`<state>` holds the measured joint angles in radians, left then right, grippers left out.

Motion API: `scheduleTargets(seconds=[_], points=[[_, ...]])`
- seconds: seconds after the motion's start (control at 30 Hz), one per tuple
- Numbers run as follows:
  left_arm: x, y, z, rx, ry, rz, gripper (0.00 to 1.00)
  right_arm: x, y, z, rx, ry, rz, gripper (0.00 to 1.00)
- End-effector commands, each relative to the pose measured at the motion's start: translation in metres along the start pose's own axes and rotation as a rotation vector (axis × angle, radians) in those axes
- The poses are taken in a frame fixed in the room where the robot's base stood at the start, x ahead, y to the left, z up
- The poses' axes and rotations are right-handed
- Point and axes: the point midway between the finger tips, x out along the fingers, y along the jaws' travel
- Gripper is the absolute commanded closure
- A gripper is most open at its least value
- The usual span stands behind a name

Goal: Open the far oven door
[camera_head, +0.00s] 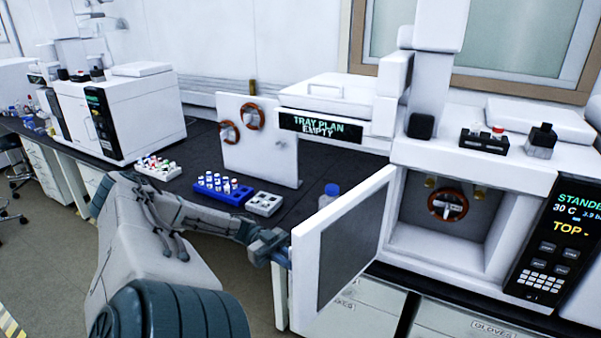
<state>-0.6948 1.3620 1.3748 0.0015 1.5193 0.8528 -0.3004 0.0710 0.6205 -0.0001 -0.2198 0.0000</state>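The instrument on the right (480,155) has its oven standing open. Its oven door (312,262) is swung out to the left toward me, with a dark inner panel. Inside the oven cavity (410,228) a brown coil ring (448,204) hangs on the back wall. A second white instrument (145,112) stands farther away on the left; its oven door cannot be made out clearly. My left gripper (276,250) is at the free edge of the open door, apparently close to or touching it. Its fingers are too small and partly hidden to judge. My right gripper is out of view.
A white upright board (262,158) with two coil rings stands on the dark bench. In front are a blue vial rack (225,194), a grey tray (264,204) and a white vial rack (158,168). A blue-capped bottle (328,194) stands behind the open door.

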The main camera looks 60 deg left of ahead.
Motion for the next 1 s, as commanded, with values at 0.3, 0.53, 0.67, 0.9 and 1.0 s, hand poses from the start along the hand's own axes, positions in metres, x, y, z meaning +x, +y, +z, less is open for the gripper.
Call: scheduleTargets(seconds=[0.3, 0.53, 0.67, 0.9, 1.0], points=[[-0.004, -0.001, 0.000, 0.000, 0.000, -0.002, 1.00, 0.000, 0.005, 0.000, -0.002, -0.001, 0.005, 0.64], [-0.003, -0.001, 0.000, 0.000, 0.001, -0.002, 0.72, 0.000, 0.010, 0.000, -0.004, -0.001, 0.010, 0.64], [-0.003, -0.001, 0.000, 0.000, 0.001, -0.001, 0.71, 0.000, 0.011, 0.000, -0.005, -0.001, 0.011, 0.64], [-0.009, -0.001, 0.000, 0.000, 0.000, -0.002, 0.71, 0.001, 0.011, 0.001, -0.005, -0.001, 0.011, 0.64], [-0.022, -0.001, 0.002, 0.000, -0.002, -0.004, 0.71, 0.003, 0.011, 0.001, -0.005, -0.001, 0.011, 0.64]])
